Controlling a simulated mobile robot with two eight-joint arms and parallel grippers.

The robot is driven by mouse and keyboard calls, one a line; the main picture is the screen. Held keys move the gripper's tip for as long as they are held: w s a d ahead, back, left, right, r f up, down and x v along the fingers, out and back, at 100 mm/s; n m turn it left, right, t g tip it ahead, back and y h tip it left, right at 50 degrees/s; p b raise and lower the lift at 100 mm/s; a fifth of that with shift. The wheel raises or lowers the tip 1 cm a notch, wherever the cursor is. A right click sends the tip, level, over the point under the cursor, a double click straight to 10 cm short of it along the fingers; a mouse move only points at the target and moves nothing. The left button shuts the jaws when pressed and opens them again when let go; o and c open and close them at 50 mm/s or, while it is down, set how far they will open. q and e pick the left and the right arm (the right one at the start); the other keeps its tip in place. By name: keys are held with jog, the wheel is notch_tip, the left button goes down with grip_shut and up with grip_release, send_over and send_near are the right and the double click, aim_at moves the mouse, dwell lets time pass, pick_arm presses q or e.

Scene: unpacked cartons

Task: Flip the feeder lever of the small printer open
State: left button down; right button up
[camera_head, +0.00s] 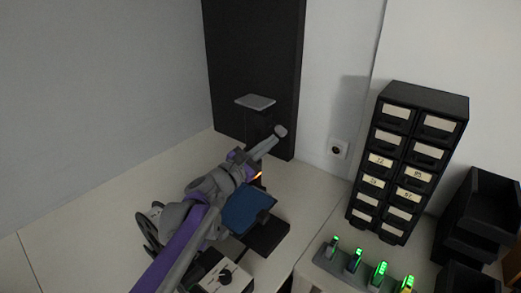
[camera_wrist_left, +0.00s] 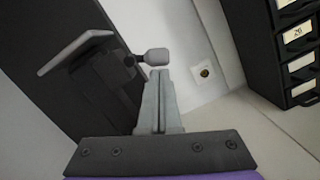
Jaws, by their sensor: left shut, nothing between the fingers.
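The small printer (camera_head: 258,125) is a dark upright body with a grey plate on top, standing against a black panel at the back; its lower part is hidden behind my arm. In the left wrist view the printer (camera_wrist_left: 103,85) fills the left side. Its feeder lever (camera_wrist_left: 157,57) ends in a grey rounded knob, which also shows in the head view (camera_head: 280,130). My left gripper (camera_head: 274,139) is shut and empty, its fingertips (camera_wrist_left: 160,74) right at the knob, seemingly just below it. Whether they touch cannot be told. My right gripper is not in view.
A blue-topped device (camera_head: 246,209) on a dark base is under my left arm, with a light box with a black knob (camera_head: 225,277) in front. A black drawer cabinet (camera_head: 408,160), a charger row with green lights (camera_head: 357,262) and black bins (camera_head: 485,215) stand right.

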pick_arm(q)
jog(key=shift+s+d+r+n+t+p, duration=0.1)
jog(key=shift+d+r+n+t+p, duration=0.1)
jog(key=shift+n, duration=0.4)
jog(key=shift+d+r+n+t+p, duration=0.1)
jog(key=shift+d+n+p, duration=0.05)
jog(key=shift+n, duration=0.45)
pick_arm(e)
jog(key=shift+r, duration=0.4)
pick_arm(q)
jog(key=n, duration=0.2)
jog(key=r+n+y+p, duration=0.1)
jog(key=shift+s+d+r+n, duration=0.1)
jog(key=shift+s+d+n, duration=0.15)
jog(key=shift+d+n, duration=0.15)
jog(key=n, duration=0.1)
jog(key=r+n+p, duration=0.1)
jog(key=n, duration=0.1)
jog(key=n+y, duration=0.1)
jog(key=shift+s+d+r+t+p, duration=0.15)
jog(key=shift+r+t+p, duration=0.1)
jog(key=shift+t+p, duration=0.15)
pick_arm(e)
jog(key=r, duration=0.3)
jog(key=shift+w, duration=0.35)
pick_arm(q)
jog(key=shift+f, duration=0.1)
